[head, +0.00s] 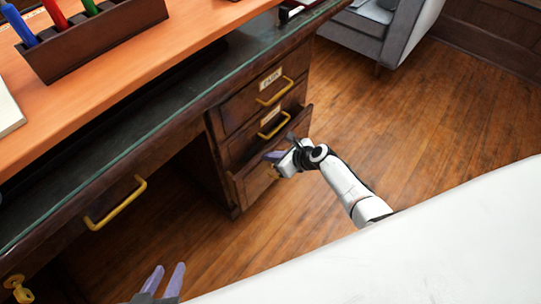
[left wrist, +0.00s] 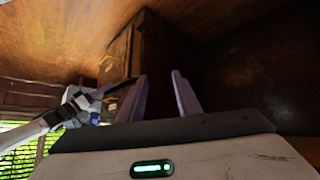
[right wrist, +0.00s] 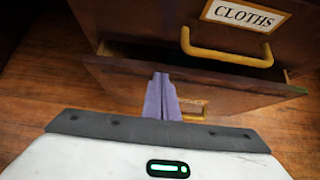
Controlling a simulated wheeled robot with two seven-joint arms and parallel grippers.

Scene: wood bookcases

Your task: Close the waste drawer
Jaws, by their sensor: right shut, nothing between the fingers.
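The bottom drawer (head: 249,188) of the desk's drawer stack stands partly pulled out, lower than the two drawers above it. I take it as the waste drawer; its label is not readable. In the right wrist view its front (right wrist: 135,85) juts out below the drawer labelled CLOTHS (right wrist: 240,14). My right gripper (head: 271,157) is shut and empty, with its fingertips (right wrist: 160,80) at the open drawer's front; I cannot tell whether they touch. My left gripper (head: 167,278) is open and empty, low in the head view, away from the drawers. Its parted fingers show in the left wrist view (left wrist: 160,98).
The desk top (head: 130,85) holds a pen holder (head: 95,40). Yellow handles stick out from the upper drawers (head: 275,92) and from the desk's left part (head: 115,203). A grey armchair (head: 375,35) stands behind. Wooden floor right of the drawers is clear.

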